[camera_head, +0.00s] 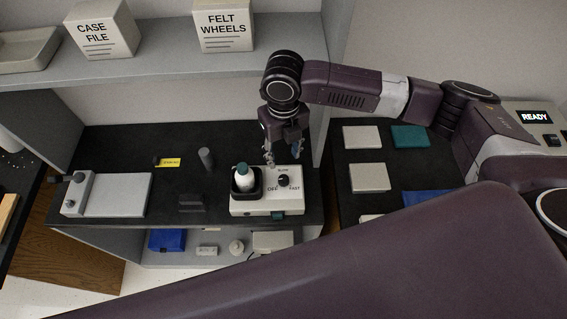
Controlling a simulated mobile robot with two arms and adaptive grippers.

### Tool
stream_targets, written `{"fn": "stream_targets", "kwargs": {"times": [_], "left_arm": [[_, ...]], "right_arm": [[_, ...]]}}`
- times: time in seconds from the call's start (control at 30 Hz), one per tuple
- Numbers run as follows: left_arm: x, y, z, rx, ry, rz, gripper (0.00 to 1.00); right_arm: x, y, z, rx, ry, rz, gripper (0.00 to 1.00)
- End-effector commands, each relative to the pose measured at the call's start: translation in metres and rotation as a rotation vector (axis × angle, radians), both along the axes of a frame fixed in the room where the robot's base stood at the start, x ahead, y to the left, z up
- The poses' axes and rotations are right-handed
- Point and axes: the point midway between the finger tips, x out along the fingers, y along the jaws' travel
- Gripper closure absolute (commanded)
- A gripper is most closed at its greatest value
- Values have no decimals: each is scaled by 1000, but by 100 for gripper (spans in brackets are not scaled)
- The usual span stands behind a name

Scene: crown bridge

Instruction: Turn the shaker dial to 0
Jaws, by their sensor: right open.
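The shaker (248,208) is a white box on the dark bench. A black holder on its left side carries a white bottle with a green cap (241,175). The black shaker dial (283,180) is on the right of its top, among the printed words OFF, SLOW and FAST; no 0 is readable. Which word the dial points to is too small to tell. My right gripper (283,157) points down just above and behind the dial, open and empty, with its fingers apart. It appears clear of the dial. My left gripper is out of view.
A grey flat device (120,195), an upright grey cylinder (206,158) and a yellow label (170,162) are on the bench to the left. A shelf (170,64) with boxes overhangs the back. My arm covers much of the lower right.

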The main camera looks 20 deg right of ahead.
Motion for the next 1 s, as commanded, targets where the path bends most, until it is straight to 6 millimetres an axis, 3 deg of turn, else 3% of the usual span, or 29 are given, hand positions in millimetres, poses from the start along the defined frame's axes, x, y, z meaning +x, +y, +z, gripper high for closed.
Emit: {"fn": "stream_targets", "kwargs": {"times": [0.17,0.27,1.0], "left_arm": [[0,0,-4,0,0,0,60],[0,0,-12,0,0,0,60],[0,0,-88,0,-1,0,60]], "right_arm": [[0,0,-2,0,0,-48,59],[1,0,-6,0,0,-176,59],[2,2,-31,3,6,-1866,59]]}}
